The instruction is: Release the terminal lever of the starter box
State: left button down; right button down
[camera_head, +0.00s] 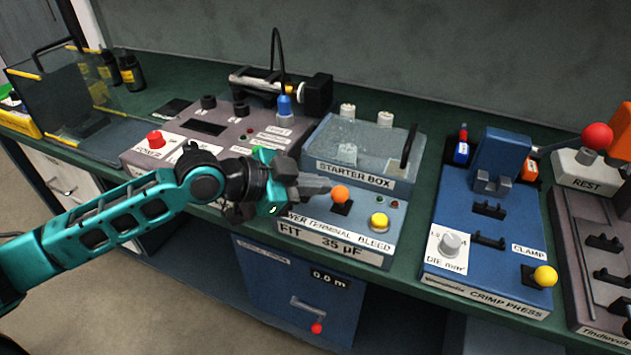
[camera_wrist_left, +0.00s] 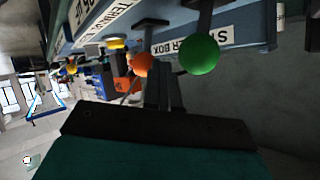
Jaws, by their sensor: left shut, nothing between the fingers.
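The starter box (camera_head: 335,255) stands on the bench near the middle of the head view, with a clear-lidded compartment at its back. An orange ball-tipped lever (camera_head: 340,194) rises from its front panel above the word TERMINAL. The orange ball also shows in the left wrist view (camera_wrist_left: 143,65). My left gripper (camera_head: 326,187) is shut and empty, its fingertips close to the left of the orange ball; I cannot tell whether they touch. A green ball lever (camera_wrist_left: 198,54) shows in the left wrist view; my gripper seems to hide it in the head view. My right gripper is out of view.
A yellow knob (camera_head: 379,221) sits right of the orange lever, above BLEED. The blue crimp press (camera_head: 437,208) stands to the right, across a narrow strip of green bench. A grey unit with a red button (camera_head: 155,139) stands to the left. A blue drawer front hangs below the bench.

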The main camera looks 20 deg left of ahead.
pick_arm(q)
jog(key=shift+s+f, duration=0.15)
jog(key=shift+f, duration=0.1)
dwell(0.4)
jog(key=shift+r+p, duration=0.85)
jog(key=shift+r, duration=0.05)
